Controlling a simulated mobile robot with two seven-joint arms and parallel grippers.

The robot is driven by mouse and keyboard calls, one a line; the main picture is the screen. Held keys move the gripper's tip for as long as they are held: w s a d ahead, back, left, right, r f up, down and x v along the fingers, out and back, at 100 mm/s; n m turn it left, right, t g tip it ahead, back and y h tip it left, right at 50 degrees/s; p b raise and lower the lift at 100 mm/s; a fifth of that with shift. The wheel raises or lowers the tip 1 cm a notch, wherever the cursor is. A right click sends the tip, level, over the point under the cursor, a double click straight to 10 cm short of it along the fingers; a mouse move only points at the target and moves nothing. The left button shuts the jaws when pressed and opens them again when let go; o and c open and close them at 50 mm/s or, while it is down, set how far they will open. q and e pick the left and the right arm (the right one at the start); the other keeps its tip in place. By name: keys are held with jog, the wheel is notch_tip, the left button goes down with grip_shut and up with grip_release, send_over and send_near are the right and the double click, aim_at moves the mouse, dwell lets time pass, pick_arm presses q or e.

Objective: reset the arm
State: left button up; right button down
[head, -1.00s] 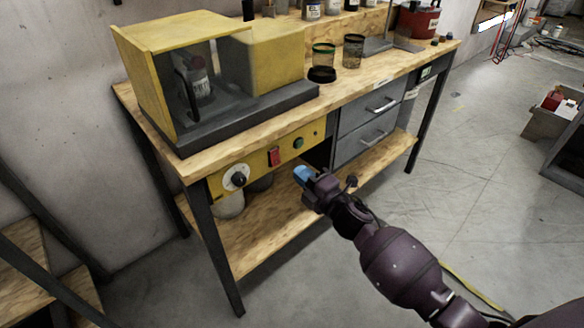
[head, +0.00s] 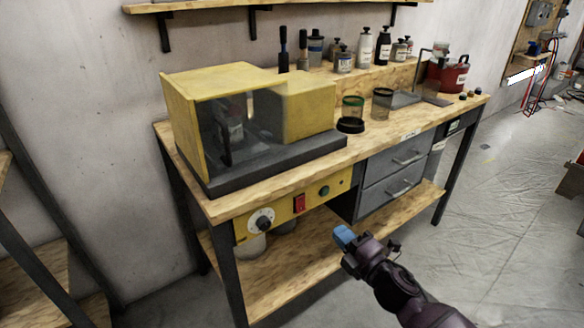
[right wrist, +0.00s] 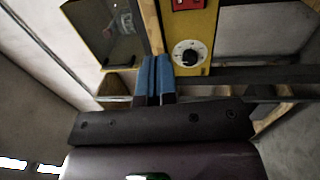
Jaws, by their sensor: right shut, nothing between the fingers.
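My right gripper (head: 345,236) is in front of the workbench, over the lower shelf's front side and below the bench top. Its blue fingertips are together and hold nothing. In the right wrist view the blue fingers (right wrist: 152,78) lie side by side, with the yellow control panel (right wrist: 195,35) behind them. My left gripper is in neither view.
The wooden workbench (head: 390,135) carries a yellow machine with a clear guard (head: 200,120), two jars (head: 352,106), bottles (head: 364,45) and a red container (head: 447,75). Its panel (head: 300,203) has a dial and buttons. Open floor (head: 500,220) lies to the right.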

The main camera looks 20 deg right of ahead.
jog(key=s+f+m+g+h+p, duration=0.1)
jog(key=s+f+m+g+h, duration=0.1)
jog(key=s+m, duration=0.5)
jog(key=s+d+f+m+g+h+p, duration=0.1)
jog(key=s+f+m, duration=0.4)
jog(key=s, duration=0.7)
jog(key=s+d+f+m+g+h+p, duration=0.1)
jog(key=s+f+m+g+h+p, duration=0.1)
jog(key=s+m, duration=0.6)
notch_tip(320, 180, down, 2)
jog(key=shift+s+d+f+m+g+h, duration=0.25)
jog(key=shift+s+m+g+h, duration=0.15)
jog(key=shift+s+g+h, duration=0.55)
jog(key=shift+w, duration=0.25)
